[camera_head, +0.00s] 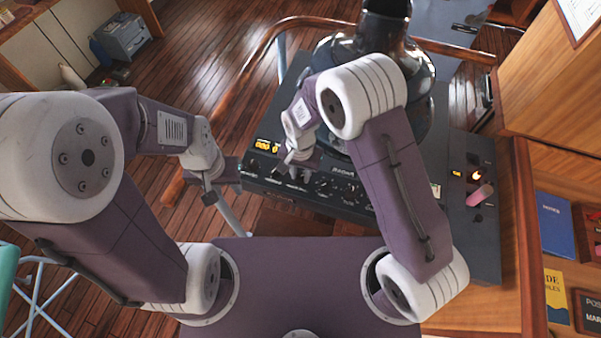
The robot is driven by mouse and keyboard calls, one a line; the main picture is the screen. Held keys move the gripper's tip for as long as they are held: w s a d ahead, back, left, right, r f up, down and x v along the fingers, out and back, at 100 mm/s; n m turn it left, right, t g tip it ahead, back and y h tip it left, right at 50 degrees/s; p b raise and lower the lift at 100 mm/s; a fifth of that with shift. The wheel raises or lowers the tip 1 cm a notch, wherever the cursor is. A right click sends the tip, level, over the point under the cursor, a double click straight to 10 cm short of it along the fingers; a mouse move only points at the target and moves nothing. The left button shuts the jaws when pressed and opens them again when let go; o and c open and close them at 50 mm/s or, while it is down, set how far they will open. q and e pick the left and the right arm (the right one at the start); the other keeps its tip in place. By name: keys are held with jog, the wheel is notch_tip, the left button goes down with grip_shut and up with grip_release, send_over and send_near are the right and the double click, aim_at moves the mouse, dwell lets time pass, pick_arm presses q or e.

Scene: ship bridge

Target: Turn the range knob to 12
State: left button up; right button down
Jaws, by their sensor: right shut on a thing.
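A dark console (330,195) with a row of small knobs and switches lies ahead of me, in the middle of the head view. My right gripper (284,173) is at the console's front panel, left of its middle, and is shut on a small knob there. The gripper hides most of that knob, and its scale and label are too small to read. My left gripper (213,196) hangs beside the console's left end, apart from the panel. I cannot tell whether its jaws are open or shut.
A round dark housing (418,80) rises from the console behind my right arm. Yellow lit indicators (267,146) sit left, and a pink-topped handle (480,195) stands right. A wooden rail (262,50) curves around the console. A blue book (555,225) lies at the right.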

aim_at(301, 177)
jog(key=shift+w+r, duration=0.1)
jog(key=c, duration=1.3)
grip_release()
jog(key=shift+o, duration=0.8)
notch_tip(301, 177, up, 9)
jog(key=b, duration=0.2)
